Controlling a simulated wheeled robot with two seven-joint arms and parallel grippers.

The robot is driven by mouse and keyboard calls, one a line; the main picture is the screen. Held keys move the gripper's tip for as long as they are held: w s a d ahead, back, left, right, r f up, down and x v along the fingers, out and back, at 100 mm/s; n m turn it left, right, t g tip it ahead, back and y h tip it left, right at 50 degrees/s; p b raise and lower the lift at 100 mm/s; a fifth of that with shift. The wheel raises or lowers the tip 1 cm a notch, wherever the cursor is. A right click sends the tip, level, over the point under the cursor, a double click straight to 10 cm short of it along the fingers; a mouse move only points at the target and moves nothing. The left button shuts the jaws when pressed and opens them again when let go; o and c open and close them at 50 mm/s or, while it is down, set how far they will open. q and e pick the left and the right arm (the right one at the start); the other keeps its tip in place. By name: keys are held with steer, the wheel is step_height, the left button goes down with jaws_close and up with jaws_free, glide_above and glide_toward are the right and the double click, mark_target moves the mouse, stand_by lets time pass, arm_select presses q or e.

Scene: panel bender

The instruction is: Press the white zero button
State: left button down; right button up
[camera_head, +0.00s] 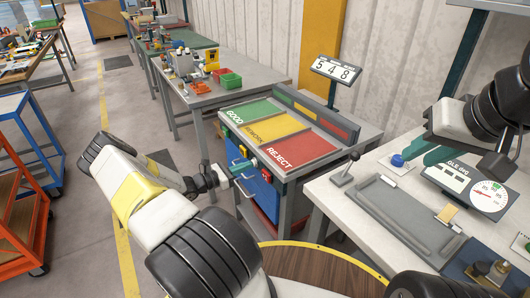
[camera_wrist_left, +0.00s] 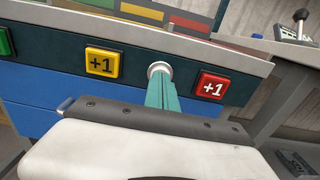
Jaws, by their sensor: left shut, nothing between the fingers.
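The white zero button (camera_wrist_left: 157,67) is a round pale knob on the dark front panel in the left wrist view. It sits between a yellow +1 button (camera_wrist_left: 101,62) and a red +1 button (camera_wrist_left: 211,86). My left gripper (camera_wrist_left: 162,80) is shut and empty, its teal fingertips right at the white button and covering its lower part. I cannot tell whether they touch or press it. In the head view my left gripper (camera_head: 246,166) reaches the sorting bench's front panel and hides the button. My right gripper (camera_head: 425,157) is near a blue knob at the right; its finger gap is unclear.
The sorting bench has green GOOD (camera_head: 250,112), yellow REWORK (camera_head: 277,128) and red REJECT (camera_head: 299,149) areas. A counter display (camera_head: 335,70) reads 548. The right table holds a grey tray (camera_head: 405,221), the blue knob (camera_head: 398,160) and a dial scale (camera_head: 487,195).

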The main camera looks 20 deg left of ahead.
arm_select(q)
steer(key=shift+w+d, duration=0.1)
steer(key=v, duration=0.7)
stand_by(0.6)
steer(key=v, duration=0.8)
stand_by(0.5)
stand_by(0.5)
